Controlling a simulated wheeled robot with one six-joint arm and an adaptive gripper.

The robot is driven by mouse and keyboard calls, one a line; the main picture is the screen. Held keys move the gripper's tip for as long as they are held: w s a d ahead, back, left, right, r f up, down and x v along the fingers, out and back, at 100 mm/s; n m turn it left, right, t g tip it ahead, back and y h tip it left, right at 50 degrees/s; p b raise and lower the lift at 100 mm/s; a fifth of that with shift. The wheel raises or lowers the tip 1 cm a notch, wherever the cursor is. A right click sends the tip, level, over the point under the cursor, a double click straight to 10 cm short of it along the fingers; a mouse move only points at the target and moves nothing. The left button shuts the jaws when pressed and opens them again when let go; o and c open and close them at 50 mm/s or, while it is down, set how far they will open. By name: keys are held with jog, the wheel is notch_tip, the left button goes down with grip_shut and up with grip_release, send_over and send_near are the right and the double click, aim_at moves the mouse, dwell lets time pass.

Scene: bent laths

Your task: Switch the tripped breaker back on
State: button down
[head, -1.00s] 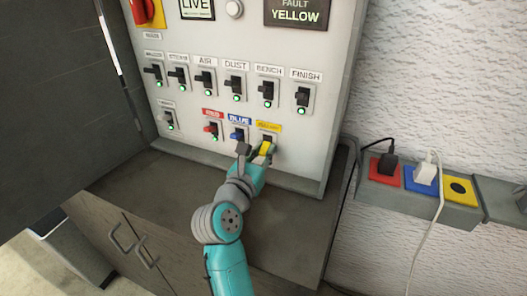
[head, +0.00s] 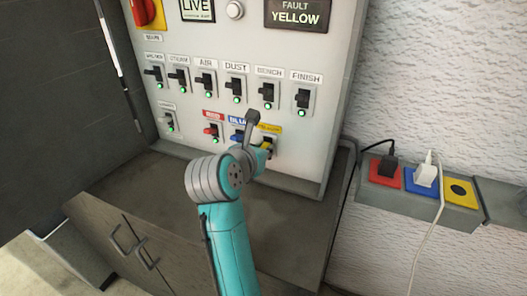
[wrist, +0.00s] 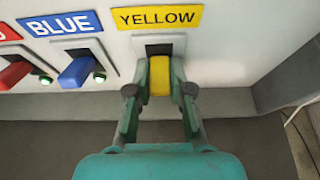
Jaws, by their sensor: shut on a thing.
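The breaker panel (head: 300,150) stands upright, with a display reading FAULT YELLOW (head: 297,15) at its top right. The yellow breaker lever (wrist: 159,77) sits under the YELLOW label (wrist: 157,18), below a dark slot. My gripper (wrist: 160,88) is shut on this lever, one finger on each side. In the head view my gripper (head: 262,150) covers much of the yellow switch. Any lamp beside the yellow lever is hidden in the wrist view. The blue lever (wrist: 76,72) and red lever (wrist: 14,73) are to its left.
A green lamp (wrist: 99,76) glows beside the blue lever, close to my left finger. Rows of black switches (head: 235,88) are above. A grey ledge (head: 150,170) runs below the panel. Red, blue and yellow sockets (head: 461,192) are at right; the yellow one has no plug.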

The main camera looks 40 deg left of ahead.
jog(key=shift+w+r+g+h, duration=0.1)
jog(key=shift+r+g+h, duration=0.25)
jog(key=shift+g, duration=0.75)
jog(key=c, duration=1)
grip_release()
jog(key=shift+c, duration=0.2)
jog(key=v, duration=1.2)
